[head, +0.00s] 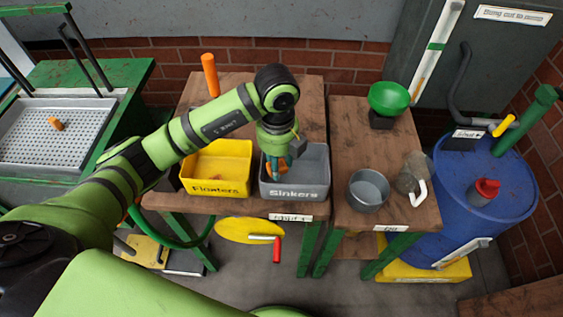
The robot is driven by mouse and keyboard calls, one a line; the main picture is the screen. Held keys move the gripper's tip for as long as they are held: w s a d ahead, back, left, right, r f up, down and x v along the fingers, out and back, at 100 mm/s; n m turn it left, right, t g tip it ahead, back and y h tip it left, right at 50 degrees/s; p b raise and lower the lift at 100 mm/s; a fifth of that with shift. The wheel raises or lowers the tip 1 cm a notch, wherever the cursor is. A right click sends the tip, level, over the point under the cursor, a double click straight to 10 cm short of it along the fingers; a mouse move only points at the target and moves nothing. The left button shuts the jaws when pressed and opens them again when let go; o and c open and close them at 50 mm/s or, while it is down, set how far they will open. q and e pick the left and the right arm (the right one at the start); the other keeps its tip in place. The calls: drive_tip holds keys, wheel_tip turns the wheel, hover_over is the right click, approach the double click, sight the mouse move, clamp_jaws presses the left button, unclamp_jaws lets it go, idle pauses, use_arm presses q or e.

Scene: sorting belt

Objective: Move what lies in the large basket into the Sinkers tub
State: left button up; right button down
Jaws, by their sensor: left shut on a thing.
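The grey Sinkers tub (313,177) stands on the wooden table, right of the yellow Floaters tub (236,152). My left gripper (277,164) points down at the left part of the Sinkers tub. It is shut on a small orange thing (283,168), partly hidden by the fingers. I cannot tell whether this thing touches the tub floor. A grey perforated tray (25,150), which may be the large basket, is at the far left with a small orange-brown piece (55,124) on it. My right gripper is not in view.
An orange upright cylinder (210,75) stands behind the tubs. On the right-hand table are a grey pot (368,190), a clear jug (411,174) and a green funnel (389,97). A blue barrel (480,215) stands farther right. Something orange shows low in the Floaters tub.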

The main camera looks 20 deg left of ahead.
sight(280, 164)
use_arm(q)
drive_tip(key=w+f, duration=0.1)
drive_tip(key=f, duration=0.1)
drive_tip(key=w+f+p, duration=0.1)
drive_tip(key=f, duration=0.1)
drive_tip(key=w+f+p, duration=0.1)
drive_tip(key=f, duration=0.1)
drive_tip(key=shift+w+a, duration=0.2)
drive_tip(key=shift+a, duration=0.2)
drive_tip(key=shift+f, duration=0.1)
drive_tip(key=shift+f+b, duration=0.55)
drive_tip(key=shift+f, duration=0.05)
drive_tip(key=o, duration=1.1)
drive_tip(key=shift+r, duration=0.15)
